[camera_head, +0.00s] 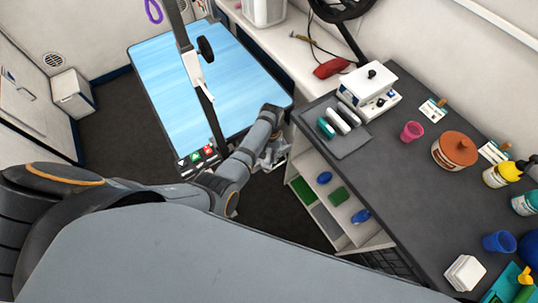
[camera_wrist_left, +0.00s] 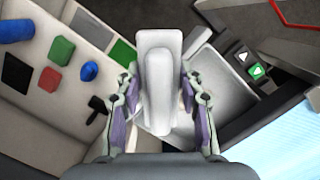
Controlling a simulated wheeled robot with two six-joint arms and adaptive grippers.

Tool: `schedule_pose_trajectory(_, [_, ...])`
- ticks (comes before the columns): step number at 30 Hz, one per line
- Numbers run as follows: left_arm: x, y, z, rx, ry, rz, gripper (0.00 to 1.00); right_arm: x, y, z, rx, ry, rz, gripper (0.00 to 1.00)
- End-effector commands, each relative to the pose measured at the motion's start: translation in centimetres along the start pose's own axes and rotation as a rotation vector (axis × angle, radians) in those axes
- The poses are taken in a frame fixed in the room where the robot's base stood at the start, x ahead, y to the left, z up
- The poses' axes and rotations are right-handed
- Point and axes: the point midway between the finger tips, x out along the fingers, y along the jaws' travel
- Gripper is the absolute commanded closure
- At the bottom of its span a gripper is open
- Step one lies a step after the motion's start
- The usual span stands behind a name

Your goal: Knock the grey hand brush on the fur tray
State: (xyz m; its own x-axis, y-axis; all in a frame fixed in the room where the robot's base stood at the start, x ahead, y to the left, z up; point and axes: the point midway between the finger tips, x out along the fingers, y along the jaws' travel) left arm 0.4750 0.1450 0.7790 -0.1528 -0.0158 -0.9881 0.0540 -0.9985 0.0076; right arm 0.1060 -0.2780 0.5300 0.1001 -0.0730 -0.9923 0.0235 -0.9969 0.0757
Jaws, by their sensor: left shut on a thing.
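My left gripper (camera_head: 270,148) is between the blue-topped table and the shelf unit. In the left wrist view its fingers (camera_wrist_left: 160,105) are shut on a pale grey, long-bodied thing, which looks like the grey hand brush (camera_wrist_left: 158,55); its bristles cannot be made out. Behind and below the brush is a light grey, open tray-like shape (camera_wrist_left: 222,95), which looks like the fur tray. The brush overlaps it in the picture; I cannot tell whether they touch. In the head view the gripper and arm hide most of both. My right gripper is not in view.
The blue table (camera_head: 180,85) has a dark post and a control panel with coloured buttons (camera_head: 203,153). A shelf unit (camera_head: 310,165) holds green and blue items. The dark counter (camera_head: 400,165) carries a mat (camera_head: 350,145), a white machine (camera_head: 368,92), a pink cup (camera_head: 412,131) and bottles.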

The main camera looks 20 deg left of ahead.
Motion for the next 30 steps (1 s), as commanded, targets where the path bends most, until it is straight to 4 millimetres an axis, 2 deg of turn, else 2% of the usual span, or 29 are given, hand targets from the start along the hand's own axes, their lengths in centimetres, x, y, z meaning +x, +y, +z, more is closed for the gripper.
schedule_pose_trajectory(18, [1.3,0.0,-0.2,0.0,0.0,0.0,1.0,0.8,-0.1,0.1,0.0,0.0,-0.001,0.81])
schedule_pose_trajectory(30, [1.2,0.0,-0.2,0.0,0.0,0.0,1.0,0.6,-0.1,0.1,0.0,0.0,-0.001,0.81])
